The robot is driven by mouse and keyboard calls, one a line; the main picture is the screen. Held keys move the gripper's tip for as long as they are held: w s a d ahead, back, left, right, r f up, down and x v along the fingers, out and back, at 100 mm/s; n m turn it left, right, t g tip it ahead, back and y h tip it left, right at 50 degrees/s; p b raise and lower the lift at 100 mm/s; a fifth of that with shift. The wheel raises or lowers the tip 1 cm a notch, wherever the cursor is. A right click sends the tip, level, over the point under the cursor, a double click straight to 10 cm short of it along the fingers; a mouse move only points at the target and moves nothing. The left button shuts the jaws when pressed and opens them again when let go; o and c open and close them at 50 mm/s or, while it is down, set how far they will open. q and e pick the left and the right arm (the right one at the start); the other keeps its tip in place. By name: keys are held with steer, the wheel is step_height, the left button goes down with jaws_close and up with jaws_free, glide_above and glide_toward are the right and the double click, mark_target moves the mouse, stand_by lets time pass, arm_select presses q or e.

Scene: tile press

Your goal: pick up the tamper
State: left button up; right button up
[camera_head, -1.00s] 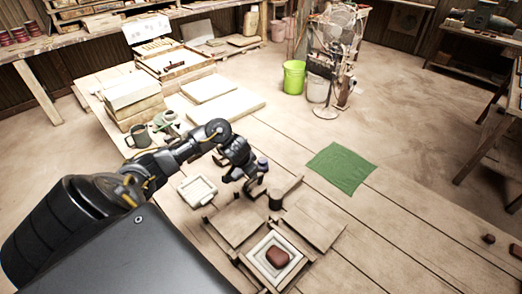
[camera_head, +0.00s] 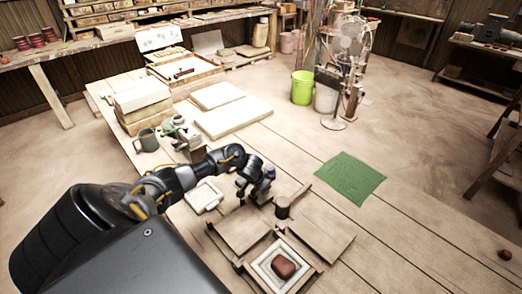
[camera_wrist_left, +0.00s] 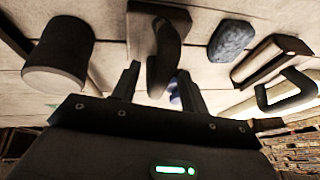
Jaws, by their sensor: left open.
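In the head view my left gripper (camera_head: 256,190) is low over the table, just left of a dark mallet, and the tamper is hidden or not clearly distinguishable there. My right gripper is not in view.
The mallet (camera_head: 283,208) stands close by and shows large in the wrist view (camera_wrist_left: 58,58). A blue sponge (camera_wrist_left: 232,40) lies on the other side. A pale tray (camera_head: 204,196) and a mould with brown clay (camera_head: 284,266) are near. A green cloth (camera_head: 349,178) lies right.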

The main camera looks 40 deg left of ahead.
arm_select(q)
steer(key=shift+w+a+f, duration=0.1)
steer(key=shift+w+f, duration=0.2)
steer(key=shift+f, duration=0.2)
jaws_close()
steer(key=shift+r, duration=0.15)
